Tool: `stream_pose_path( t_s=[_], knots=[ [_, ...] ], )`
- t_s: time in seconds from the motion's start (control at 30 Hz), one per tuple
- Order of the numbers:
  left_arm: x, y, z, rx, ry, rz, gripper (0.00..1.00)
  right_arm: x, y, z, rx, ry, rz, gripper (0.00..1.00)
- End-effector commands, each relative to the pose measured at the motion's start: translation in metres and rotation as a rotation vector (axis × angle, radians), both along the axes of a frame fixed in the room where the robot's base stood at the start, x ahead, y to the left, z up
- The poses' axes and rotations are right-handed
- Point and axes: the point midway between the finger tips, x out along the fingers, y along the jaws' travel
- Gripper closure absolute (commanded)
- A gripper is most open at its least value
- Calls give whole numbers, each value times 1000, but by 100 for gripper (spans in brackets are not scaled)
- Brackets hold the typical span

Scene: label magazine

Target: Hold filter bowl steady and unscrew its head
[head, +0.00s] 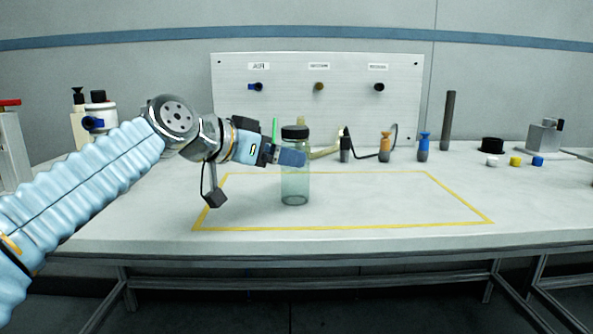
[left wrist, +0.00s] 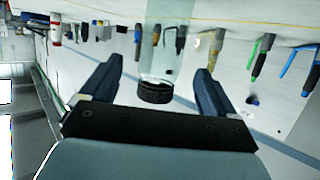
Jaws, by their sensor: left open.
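The filter bowl (head: 295,187) is a clear greenish cylinder standing upright on the bench, inside the yellow outline. Its black ribbed head (head: 295,132) sits on top. My left gripper (head: 292,157) reaches in from the left at the bowl's upper part, with one blue finger crossing in front of it. In the left wrist view, which is upside down, the bowl (left wrist: 168,42) and head (left wrist: 155,93) lie between the spread fingers of the left gripper (left wrist: 160,65), with gaps on both sides. The other finger is hidden in the head view. My right gripper is not in view.
The yellow outline (head: 345,228) encloses mostly clear bench. A white panel (head: 230,100) with labelled ports stands behind. Orange (head: 385,147) and blue (head: 423,147) fittings, a dark upright rod (head: 448,120) and small coloured caps (head: 515,161) stand at the back right.

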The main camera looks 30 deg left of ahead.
Motion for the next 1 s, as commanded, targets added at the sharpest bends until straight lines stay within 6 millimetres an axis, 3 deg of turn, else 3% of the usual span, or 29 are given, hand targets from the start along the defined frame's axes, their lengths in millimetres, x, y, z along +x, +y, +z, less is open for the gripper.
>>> stream_pose_path(
  t_s=[0.43,0.73,1.0],
  knots=[
    [51,-10,-20,-1,1,-1,11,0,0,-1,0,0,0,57],
    [57,-12,-23,-1,-1,0,11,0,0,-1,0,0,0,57],
    [57,-12,-22,-1,-1,0,50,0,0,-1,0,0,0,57]
  ],
)
